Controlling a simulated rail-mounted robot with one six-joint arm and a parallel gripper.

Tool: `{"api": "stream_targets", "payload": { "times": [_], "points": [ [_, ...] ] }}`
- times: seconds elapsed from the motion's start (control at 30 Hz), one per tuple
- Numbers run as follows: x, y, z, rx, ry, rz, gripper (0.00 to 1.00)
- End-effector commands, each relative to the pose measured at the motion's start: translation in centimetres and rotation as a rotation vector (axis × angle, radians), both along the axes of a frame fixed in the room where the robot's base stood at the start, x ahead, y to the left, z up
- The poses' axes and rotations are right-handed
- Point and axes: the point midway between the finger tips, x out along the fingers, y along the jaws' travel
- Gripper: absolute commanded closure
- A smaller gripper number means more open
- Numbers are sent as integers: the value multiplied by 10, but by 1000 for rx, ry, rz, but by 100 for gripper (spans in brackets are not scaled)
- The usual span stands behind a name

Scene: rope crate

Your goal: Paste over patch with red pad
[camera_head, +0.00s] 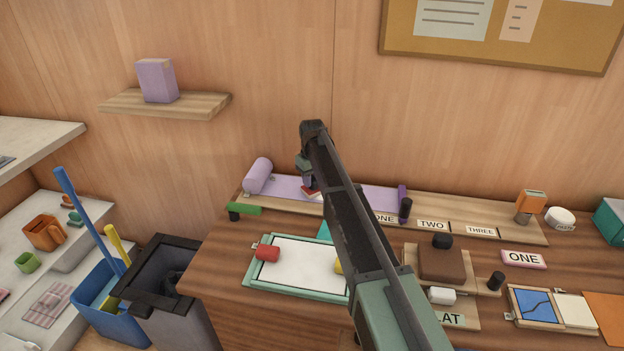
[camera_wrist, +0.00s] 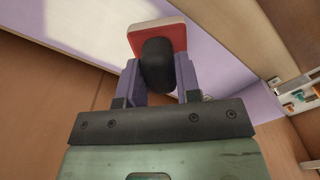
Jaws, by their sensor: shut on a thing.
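My gripper (camera_head: 308,181) is shut on the black knob (camera_wrist: 158,66) of the red pad (camera_wrist: 150,38), with a purple finger on each side of the knob. The pad has a red upper face and a pale edge. In the head view the red pad (camera_head: 311,194) shows just below the gripper, over the lilac sheet (camera_head: 283,186) along the back of the bench. I cannot tell whether it touches the sheet. The sheet runs from a lilac roll (camera_head: 258,175) at its left end. I cannot make out a patch; my arm hides part of the sheet.
A green-edged tray (camera_head: 252,286) with a white sheet and red cylinder lies in front. To the right are a brown block (camera_head: 442,263), a white PASTE pot (camera_head: 560,218) and a blue panel (camera_head: 533,303). A dark bin (camera_head: 165,290) stands left of the bench.

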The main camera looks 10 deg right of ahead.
Motion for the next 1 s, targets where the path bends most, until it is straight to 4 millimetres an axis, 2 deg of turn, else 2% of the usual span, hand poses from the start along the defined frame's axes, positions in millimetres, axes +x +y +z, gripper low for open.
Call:
{"api": "stream_targets", "payload": {
  "times": [0.73, 1.0],
  "points": [
    [0, 0, -9, 0, 0, 0, 100],
    [-14, -7, -7, 0, 0, 0, 100]
  ]
}}
